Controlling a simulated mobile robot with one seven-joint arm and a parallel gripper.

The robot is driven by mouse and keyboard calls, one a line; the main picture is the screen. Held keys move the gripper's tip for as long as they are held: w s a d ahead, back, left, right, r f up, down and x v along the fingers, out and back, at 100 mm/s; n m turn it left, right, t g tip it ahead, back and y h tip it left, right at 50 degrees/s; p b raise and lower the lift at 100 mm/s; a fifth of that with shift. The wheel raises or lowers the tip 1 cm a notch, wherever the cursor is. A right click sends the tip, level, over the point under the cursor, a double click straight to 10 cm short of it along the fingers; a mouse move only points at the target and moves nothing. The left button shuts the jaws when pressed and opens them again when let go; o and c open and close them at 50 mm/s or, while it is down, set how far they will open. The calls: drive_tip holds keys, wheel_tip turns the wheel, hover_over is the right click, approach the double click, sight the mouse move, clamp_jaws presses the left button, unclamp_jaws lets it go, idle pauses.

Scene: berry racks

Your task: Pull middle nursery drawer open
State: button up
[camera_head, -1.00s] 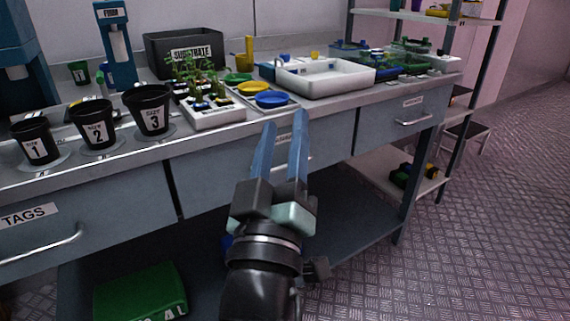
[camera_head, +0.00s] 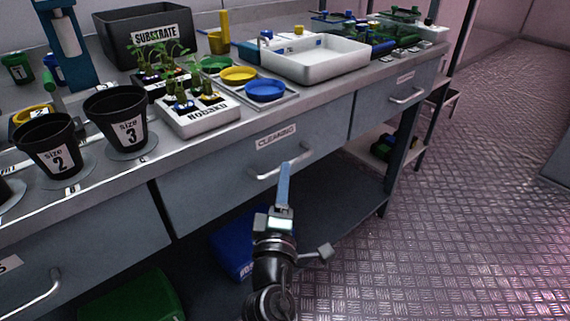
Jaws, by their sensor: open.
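The middle drawer (camera_head: 218,177) is a grey-blue front under the bench, labelled CLEANING, and looks shut. Its silver bar handle (camera_head: 264,176) runs slantwise below the label. My gripper (camera_head: 284,168) is open, with its blue fingers pointing up at the handle. The fingers line up one behind the other, so only one shows clearly. The fingertips overlap the handle in the picture; I cannot tell whether they touch it or stand around it.
Drawers with handles flank it at left (camera_head: 90,240) and right (camera_head: 385,105). The bench top carries black pots (camera_head: 115,120), a white seedling tray (camera_head: 205,122), coloured dishes (camera_head: 265,91) and a white basin (camera_head: 335,67). Green (camera_head: 135,300) and blue (camera_head: 232,250) bins sit below.

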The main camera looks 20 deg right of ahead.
drive_tip(key=shift+x, duration=2.2)
drive_tip(key=shift+a, duration=0.1)
clamp_jaws()
